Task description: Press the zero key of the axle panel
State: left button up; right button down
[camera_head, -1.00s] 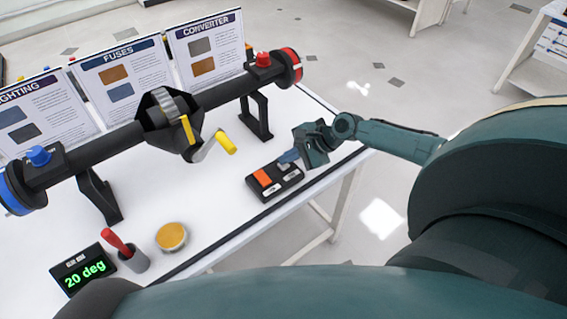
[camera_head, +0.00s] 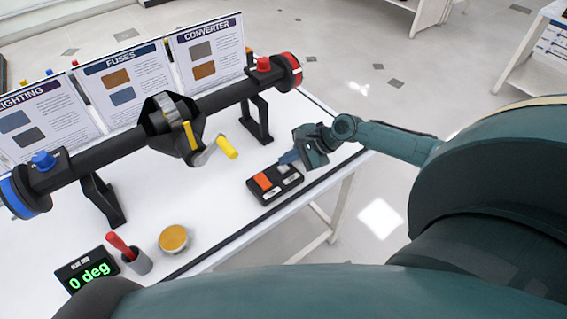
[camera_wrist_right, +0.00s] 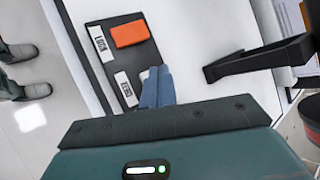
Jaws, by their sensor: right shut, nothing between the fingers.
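The axle panel (camera_head: 256,192) is a small black box at the table's front edge, with an orange key (camera_head: 263,181) and two white labels. In the right wrist view the panel (camera_wrist_right: 133,63) shows the LOCK label (camera_wrist_right: 99,43) by the orange key and the ZERO label (camera_wrist_right: 126,90) by my fingers. My right gripper (camera_head: 287,158) is shut and empty, its blue fingertips (camera_wrist_right: 156,84) over the zero key's place. They hide most or all of that key; contact cannot be seen for certain. A display (camera_head: 88,273) reads "0 deg". My left gripper is not in view.
A black axle (camera_head: 110,145) with a yellow-handled crank (camera_head: 227,147) spans the table on black stands. Information boards line the back.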

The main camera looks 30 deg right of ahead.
aim_at(288, 167)
jog(key=shift+r, duration=0.1)
notch_tip(288, 167, up, 3)
jog(key=p, duration=0.3)
jog(key=shift+r, duration=1.05)
